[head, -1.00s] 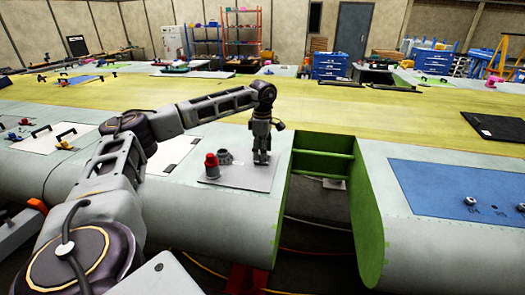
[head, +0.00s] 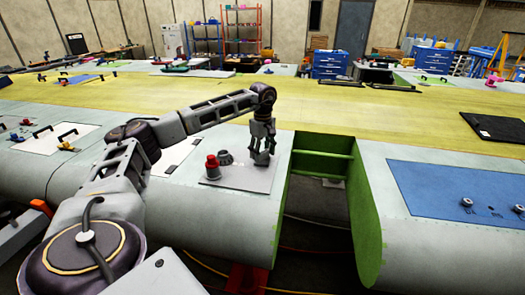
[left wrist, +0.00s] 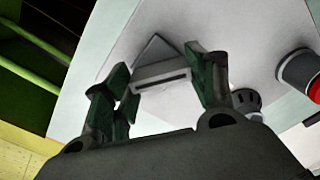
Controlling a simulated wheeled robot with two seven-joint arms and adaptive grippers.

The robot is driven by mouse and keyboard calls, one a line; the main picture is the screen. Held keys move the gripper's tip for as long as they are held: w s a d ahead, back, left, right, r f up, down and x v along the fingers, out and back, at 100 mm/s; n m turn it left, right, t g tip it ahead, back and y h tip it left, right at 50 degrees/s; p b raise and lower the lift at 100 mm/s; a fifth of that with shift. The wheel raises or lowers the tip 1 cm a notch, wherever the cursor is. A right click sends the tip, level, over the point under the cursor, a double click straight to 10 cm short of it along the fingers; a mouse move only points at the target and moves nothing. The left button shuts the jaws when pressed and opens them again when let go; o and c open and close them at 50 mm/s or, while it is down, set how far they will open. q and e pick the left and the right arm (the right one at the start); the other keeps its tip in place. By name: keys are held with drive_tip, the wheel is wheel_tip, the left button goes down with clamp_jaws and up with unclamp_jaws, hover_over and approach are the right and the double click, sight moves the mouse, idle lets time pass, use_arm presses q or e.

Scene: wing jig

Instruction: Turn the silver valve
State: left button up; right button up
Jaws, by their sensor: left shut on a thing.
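The silver valve (left wrist: 160,72) shows in the left wrist view as a pale grey, angular handle with a dark slot, between the green-padded fingers of my left gripper (left wrist: 163,82). My left gripper (head: 263,160) points down and is shut on it. In the head view the fingers largely hide the valve. It stands on a light grey panel (head: 240,181) set on the wing section. My right gripper is not in view.
A red knob on a grey base (head: 212,167) and a small grey round fitting (head: 226,157) stand on the panel, left of my left gripper. A green-walled open gap (head: 320,142) lies to the right. A blue panel (head: 450,190) is beyond it.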

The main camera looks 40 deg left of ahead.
use_arm(q)
drive_tip(key=m+p, duration=0.1)
drive_tip(key=m, duration=0.7)
drive_tip(key=shift+m, duration=1.5)
drive_tip(key=o, duration=1)
drive_tip(key=shift+r, duration=0.1)
